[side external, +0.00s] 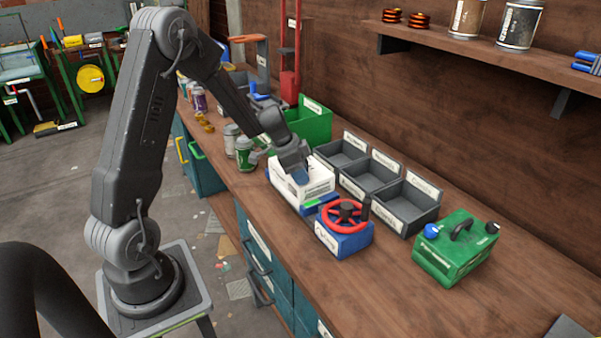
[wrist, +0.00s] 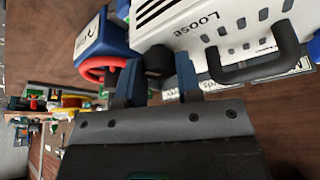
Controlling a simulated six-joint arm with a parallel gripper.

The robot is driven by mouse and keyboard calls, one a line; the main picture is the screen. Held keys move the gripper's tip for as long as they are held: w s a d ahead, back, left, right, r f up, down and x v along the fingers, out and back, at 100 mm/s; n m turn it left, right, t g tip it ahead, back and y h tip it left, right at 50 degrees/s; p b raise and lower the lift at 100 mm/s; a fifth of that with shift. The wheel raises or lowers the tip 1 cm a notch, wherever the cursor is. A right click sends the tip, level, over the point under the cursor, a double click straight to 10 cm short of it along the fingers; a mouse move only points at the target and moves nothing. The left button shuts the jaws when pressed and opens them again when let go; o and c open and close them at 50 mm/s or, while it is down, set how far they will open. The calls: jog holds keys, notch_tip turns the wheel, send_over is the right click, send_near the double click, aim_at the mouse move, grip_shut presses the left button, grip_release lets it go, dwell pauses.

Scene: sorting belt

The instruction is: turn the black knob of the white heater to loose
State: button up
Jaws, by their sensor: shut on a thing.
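The white heater (side external: 317,188) stands on the workbench in the side view, below the end of my arm. Its white body also fills the top of the wrist view (wrist: 190,22), with the word LOOSE, a row of slots and a black handle (wrist: 262,66). The black knob (wrist: 158,57) sits between my two fingers in the wrist view. My gripper (wrist: 158,75) is shut on it, one finger on each side. In the side view my gripper (side external: 298,172) reaches the heater's top, and the knob is hidden. I cannot tell which way the knob is turned.
A blue box with a red handwheel (side external: 345,214) stands close beside the heater. Grey open bins (side external: 408,207) line the wall side. A green canister (side external: 455,248) stands further right, and small jars (side external: 244,155) stand left. Bare bench lies in front of the canister.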

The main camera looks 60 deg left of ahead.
jog(key=n+y, duration=0.1)
jog(key=n, duration=0.2)
jog(key=n+y, duration=0.1)
jog(key=n, duration=0.2)
jog(key=shift+d+t, duration=0.1)
jog(key=shift+t, duration=0.3)
jog(key=n+y, duration=0.1)
jog(key=n, duration=0.2)
jog(key=n+y, duration=0.1)
jog(key=n, duration=0.2)
jog(key=shift+d+g+y, duration=0.1)
jog(key=shift+g+y, duration=0.2)
jog(key=shift+g, duration=0.1)
jog(key=n+g, duration=0.1)
jog(key=n, duration=0.2)
jog(key=n+y, duration=0.1)
jog(key=n, duration=0.2)
jog(key=shift+w+g+y, duration=0.15)
jog(key=shift+g+y, duration=0.15)
jog(key=shift+g, duration=0.1)
jog(key=n+g, duration=0.1)
jog(key=n, duration=0.2)
jog(key=n+g, duration=0.1)
jog(key=n, duration=0.2)
jog(key=shift+d, duration=0.1)
jog(key=o, duration=0.9)
jog(key=shift+o, duration=0.2)
